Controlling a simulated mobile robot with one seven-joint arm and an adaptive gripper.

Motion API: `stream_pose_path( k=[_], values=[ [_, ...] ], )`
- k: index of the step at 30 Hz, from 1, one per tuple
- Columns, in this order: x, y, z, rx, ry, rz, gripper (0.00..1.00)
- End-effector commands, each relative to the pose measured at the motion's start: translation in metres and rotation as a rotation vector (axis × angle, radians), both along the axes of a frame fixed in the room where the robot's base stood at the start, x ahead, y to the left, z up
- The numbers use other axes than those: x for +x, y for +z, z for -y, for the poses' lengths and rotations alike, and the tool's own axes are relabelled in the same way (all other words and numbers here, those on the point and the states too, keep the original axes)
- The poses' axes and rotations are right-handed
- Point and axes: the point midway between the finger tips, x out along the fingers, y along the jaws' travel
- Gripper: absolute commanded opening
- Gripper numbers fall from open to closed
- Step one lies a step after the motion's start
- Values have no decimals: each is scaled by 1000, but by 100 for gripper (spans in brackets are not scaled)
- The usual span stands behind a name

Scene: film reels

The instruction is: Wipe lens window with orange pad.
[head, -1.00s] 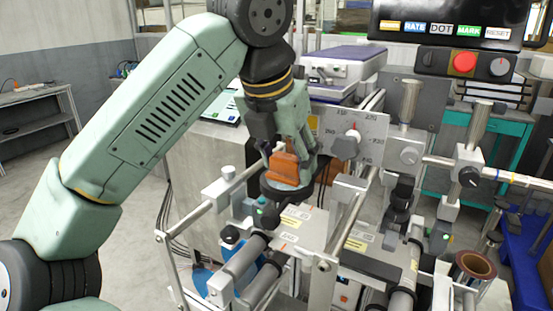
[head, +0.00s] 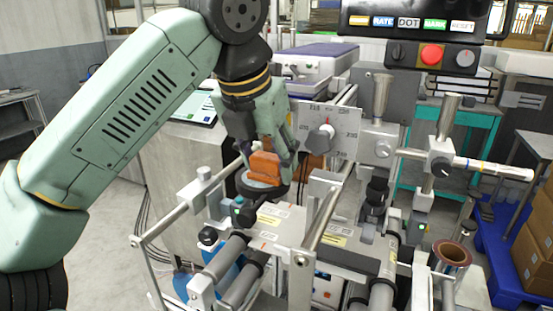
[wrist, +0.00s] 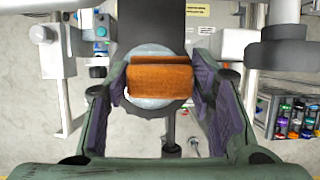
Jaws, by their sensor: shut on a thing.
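The orange pad (head: 265,167) is in my gripper (head: 268,160), over a round grey lens window set in a dark ring (head: 262,188). In the wrist view the pad (wrist: 161,77) lies between the two purple-lined fingers (wrist: 160,92), across the pale round lens window (wrist: 152,102). The pad hides the middle of the window. The pad looks low on the window, but I cannot tell for sure whether it touches it.
A white plate with a dial (head: 325,132) stands just right of my gripper. Metal rails (head: 322,215) and rollers (head: 228,258) lie in front. A control box with a red button (head: 431,55) is at the upper right.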

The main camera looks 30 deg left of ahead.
Motion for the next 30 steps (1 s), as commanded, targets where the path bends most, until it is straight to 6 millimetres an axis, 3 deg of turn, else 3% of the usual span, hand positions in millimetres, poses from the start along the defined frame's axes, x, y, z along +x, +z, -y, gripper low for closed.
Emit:
stream_pose_path(
  k=[18, 30],
  values=[
    [-3, 1, -39, -1, 2, -4, 27],
    [-3, 7, -40, 1, 0, -3, 27]
  ],
)
